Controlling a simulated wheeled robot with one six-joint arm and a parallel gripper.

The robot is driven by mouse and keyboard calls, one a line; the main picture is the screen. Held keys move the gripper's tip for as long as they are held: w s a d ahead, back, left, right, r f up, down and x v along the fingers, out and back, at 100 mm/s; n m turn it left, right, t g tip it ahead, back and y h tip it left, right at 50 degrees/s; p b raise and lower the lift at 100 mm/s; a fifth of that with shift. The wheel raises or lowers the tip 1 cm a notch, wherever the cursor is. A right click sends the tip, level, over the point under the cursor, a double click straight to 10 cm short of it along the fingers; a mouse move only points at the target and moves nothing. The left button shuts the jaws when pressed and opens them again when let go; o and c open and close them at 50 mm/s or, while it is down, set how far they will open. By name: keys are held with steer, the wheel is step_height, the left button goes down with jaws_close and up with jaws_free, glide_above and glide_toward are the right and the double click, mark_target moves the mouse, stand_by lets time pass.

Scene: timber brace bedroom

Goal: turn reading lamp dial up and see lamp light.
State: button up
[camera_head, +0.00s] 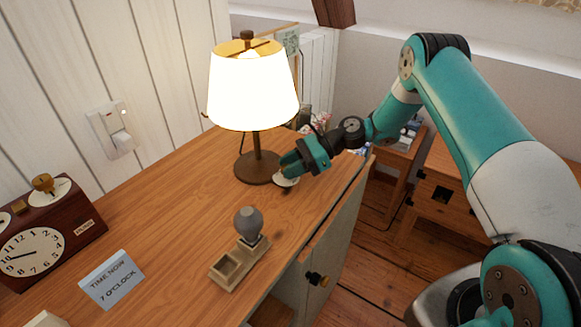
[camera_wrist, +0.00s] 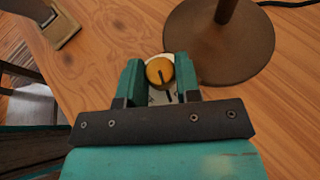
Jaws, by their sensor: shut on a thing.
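The reading lamp (camera_head: 254,90) stands on the wooden cabinet top, and its shade glows bright and warm. Its round brown base also shows in the wrist view (camera_wrist: 222,50). The lamp dial (camera_wrist: 160,72) is a brass-yellow knob with a dark pointer line, on a pale plate beside the lamp base. In the head view the pale dial plate (camera_head: 286,180) shows just below my gripper (camera_head: 292,166). In the wrist view my gripper (camera_wrist: 159,78) has one finger on each side of the knob and is shut on it. In the head view the fingers hide the knob.
A wooden holder with a grey bulb-shaped piece (camera_head: 248,224) stands nearer the front. A clock box (camera_head: 45,240) and a "TIME NOW 7 O'CLOCK" card (camera_head: 111,279) are at left. A wall switch (camera_head: 112,130) is behind. The cabinet's right edge is close to my gripper.

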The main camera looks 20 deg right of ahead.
steer(key=shift+w+n+g, duration=0.1)
steer(key=shift+n+g, duration=0.5)
steer(key=shift+g, duration=0.3)
steer(key=o, duration=0.9)
steer(key=shift+o, duration=0.2)
